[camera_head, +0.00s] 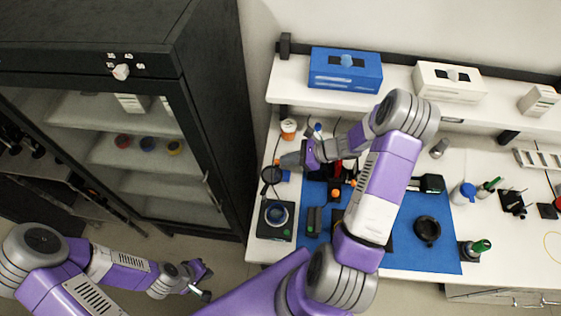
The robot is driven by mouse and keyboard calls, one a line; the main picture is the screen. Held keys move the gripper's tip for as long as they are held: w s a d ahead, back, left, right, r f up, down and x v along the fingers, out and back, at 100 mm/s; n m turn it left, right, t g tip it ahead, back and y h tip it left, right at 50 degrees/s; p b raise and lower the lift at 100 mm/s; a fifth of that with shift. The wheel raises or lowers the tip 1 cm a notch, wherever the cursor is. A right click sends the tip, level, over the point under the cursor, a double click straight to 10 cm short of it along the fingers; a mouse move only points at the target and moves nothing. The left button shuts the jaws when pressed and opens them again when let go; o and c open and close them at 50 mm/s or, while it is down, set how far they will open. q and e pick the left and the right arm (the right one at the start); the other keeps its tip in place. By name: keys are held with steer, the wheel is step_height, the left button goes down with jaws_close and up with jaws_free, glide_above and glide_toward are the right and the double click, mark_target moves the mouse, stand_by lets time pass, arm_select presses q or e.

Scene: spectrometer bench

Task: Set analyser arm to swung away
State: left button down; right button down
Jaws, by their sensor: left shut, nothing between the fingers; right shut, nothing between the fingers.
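Dark apparatus with red and orange parts (336,193) stands on the blue mat (400,255), partly hidden behind my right forearm. I cannot make out which part is the analyser arm or how it is set. My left gripper (206,283) is shut and empty, low in front of the cabinet and away from the bench.
A black cabinet (220,120) with a glass door stands left of the bench. A blue box (345,75) is on the shelf.

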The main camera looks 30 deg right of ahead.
steer(key=shift+d, duration=0.2)
steer(key=d+f+v, duration=0.1)
steer(key=v, duration=1.2)
steer(key=shift+d+f+b, duration=0.25)
steer(key=shift+d+b, duration=0.2)
steer(key=shift+d, duration=0.05)
steer(key=shift+w, duration=0.1)
